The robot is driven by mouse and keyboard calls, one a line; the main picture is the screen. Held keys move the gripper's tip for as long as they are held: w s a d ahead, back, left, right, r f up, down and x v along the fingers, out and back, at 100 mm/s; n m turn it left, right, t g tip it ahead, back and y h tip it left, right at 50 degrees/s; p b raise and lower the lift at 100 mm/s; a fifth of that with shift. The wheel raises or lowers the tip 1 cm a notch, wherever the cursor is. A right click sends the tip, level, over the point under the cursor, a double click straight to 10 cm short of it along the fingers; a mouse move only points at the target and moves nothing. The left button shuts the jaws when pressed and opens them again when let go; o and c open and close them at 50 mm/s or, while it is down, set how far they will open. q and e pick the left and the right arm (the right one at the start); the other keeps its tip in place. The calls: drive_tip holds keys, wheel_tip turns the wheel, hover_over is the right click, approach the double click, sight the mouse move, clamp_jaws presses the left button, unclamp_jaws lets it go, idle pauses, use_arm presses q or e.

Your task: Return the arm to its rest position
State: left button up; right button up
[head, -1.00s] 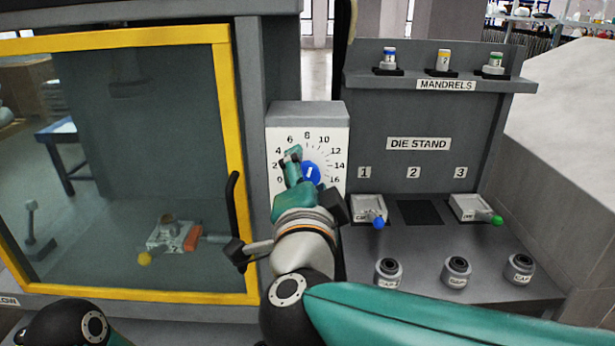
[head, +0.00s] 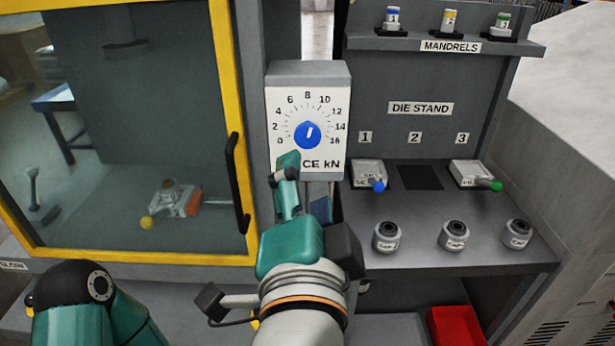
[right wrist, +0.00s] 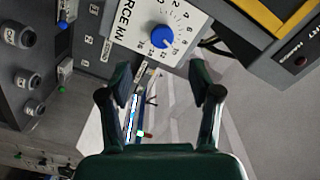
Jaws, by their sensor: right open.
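My right gripper (head: 303,188) is open and empty in the head view, just below the blue knob (head: 307,135) of the white force dial (head: 280,105). It covers part of the dial's lower lettering. The knob's white mark points nearly straight up, slightly right, near 8. In the right wrist view, the open fingers (right wrist: 160,82) have nothing between them, and the blue knob (right wrist: 162,37) is beyond them, apart. Part of my left arm shows at the lower left of the head view; its gripper is not visible.
A yellow-framed door (head: 228,110) with a black handle (head: 238,185) stands left. At right, the die stand (head: 470,250) holds two dies with blue and green knobs, several labelled cylinders, and mandrels on a shelf (head: 400,42). A red bin (head: 455,325) sits below.

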drive_tip(key=w+f+n+g+y+p, duration=0.15)
drive_tip(key=w+f+n, duration=0.35)
drive_tip(key=w+f, duration=0.8)
drive_tip(key=s+d+f+n+g+p, duration=0.1)
drive_tip(key=d+f+n+g, duration=0.15)
drive_tip(key=f, duration=0.75)
drive_tip(key=d+f+n+g+p, duration=0.1)
drive_tip(key=d+f+g, duration=0.15)
drive_tip(key=f, duration=0.65)
drive_tip(key=s+d+f+g, duration=0.2)
drive_tip(key=s+f+g, duration=0.1)
drive_tip(key=s+f, duration=0.4)
drive_tip(key=s+d+f+n+g+y+p, duration=0.1)
drive_tip(key=s+d+f+g, duration=0.2)
drive_tip(key=s+f, duration=0.4)
drive_tip(key=s+d+f+g+y+p, duration=0.1)
drive_tip(key=s+d+f+g, duration=0.1)
drive_tip(key=s+f+g, duration=0.3)
wheel_tip(320, 180, down, 4)
drive_tip(key=shift+s+d+r+n, duration=0.2)
drive_tip(key=shift+s+d+n, duration=0.15)
drive_tip(key=shift+s, duration=0.9)
drive_tip(key=shift+y, duration=0.25)
drive_tip(key=c, duration=0.4)
drive_tip(key=shift+w+a, duration=0.1)
drive_tip(key=shift+a, duration=0.05)
